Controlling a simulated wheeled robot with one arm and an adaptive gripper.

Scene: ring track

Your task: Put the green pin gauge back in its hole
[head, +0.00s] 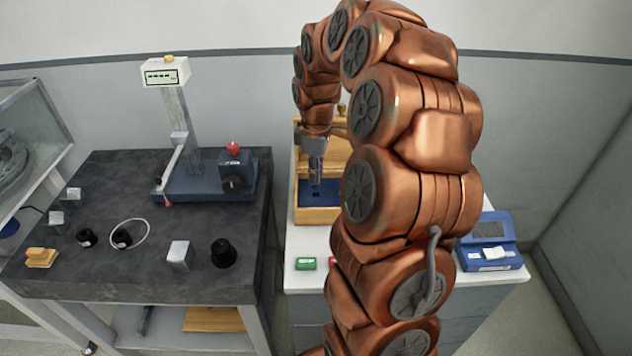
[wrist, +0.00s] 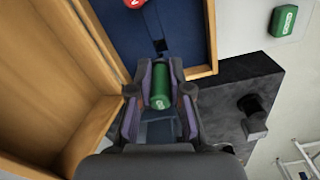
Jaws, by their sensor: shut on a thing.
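My gripper (wrist: 160,88) is shut on the green pin gauge (wrist: 160,80), seen in the wrist view as a green cylinder between the two finger pads. Its lower end is hidden in that view. A small dark square hole (wrist: 160,46) shows in the blue insert (wrist: 188,30) of the wooden case, just ahead of the gauge. In the head view my gripper (head: 317,172) points down over the open wooden case (head: 318,215). The gauge cannot be made out there. Whether its tip touches the insert, I cannot tell.
A red-topped piece (wrist: 133,3) stands in the insert. The case's raised wooden lid (wrist: 45,75) is close to my gripper. A green block (head: 306,263) lies on the white bench, and a blue device (head: 489,243) stands at right. A dark stone table (head: 110,255) holds a gauge stand.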

